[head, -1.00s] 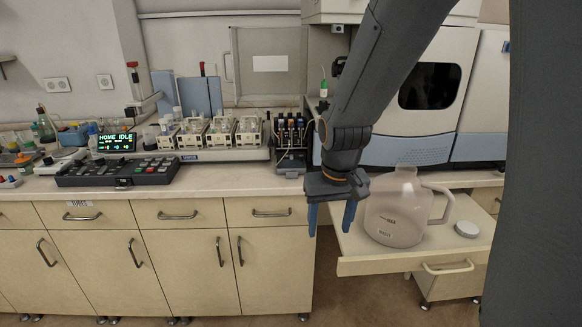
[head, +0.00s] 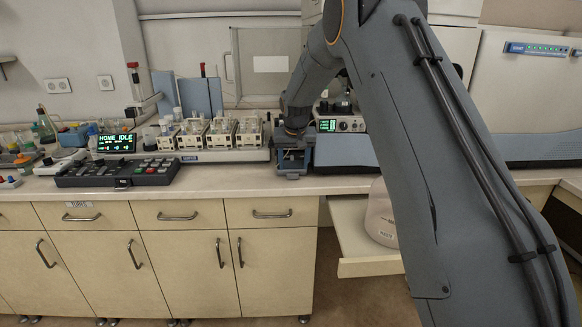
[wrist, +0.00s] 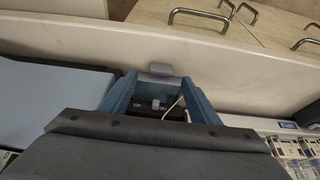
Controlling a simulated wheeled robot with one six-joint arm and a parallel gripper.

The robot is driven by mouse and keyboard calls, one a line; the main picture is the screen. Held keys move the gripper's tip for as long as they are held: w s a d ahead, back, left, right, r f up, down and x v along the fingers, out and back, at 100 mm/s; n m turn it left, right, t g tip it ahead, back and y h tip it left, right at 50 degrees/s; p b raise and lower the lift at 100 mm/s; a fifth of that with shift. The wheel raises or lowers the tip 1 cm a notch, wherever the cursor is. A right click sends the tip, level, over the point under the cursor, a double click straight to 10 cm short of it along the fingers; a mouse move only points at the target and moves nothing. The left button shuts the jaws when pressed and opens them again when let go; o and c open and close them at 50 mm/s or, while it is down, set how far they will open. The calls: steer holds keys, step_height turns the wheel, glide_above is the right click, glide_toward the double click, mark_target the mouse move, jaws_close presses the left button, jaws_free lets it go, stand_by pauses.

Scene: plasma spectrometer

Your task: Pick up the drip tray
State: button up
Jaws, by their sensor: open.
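A small grey piece with a raised tab, which looks like the drip tray (wrist: 160,70), lies at the counter's front edge in the wrist view. My gripper (wrist: 158,84) is open, its two blue fingers on either side of this piece. I cannot tell whether they touch it. In the head view my gripper (head: 292,170) is at the counter front, right of the rack row, and hides the small pump unit there. The tray cannot be made out in the head view.
A row of racked bottles (head: 218,135) stands just left of my gripper. A box with a green display (head: 342,124) stands to the right. Below, an open drawer (head: 365,267) holds a translucent jug (head: 380,222), partly hidden by my arm. The counter front (head: 235,181) is clear.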

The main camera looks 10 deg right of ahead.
mark_target(293, 181)
steer(key=shift+p+x, duration=1.1)
steer(key=shift+x, duration=1.55)
steer(key=shift+a, duration=0.15)
steer(key=c, duration=1.2)
steer(key=shift+o, duration=0.2)
steer(key=shift+r, duration=0.2)
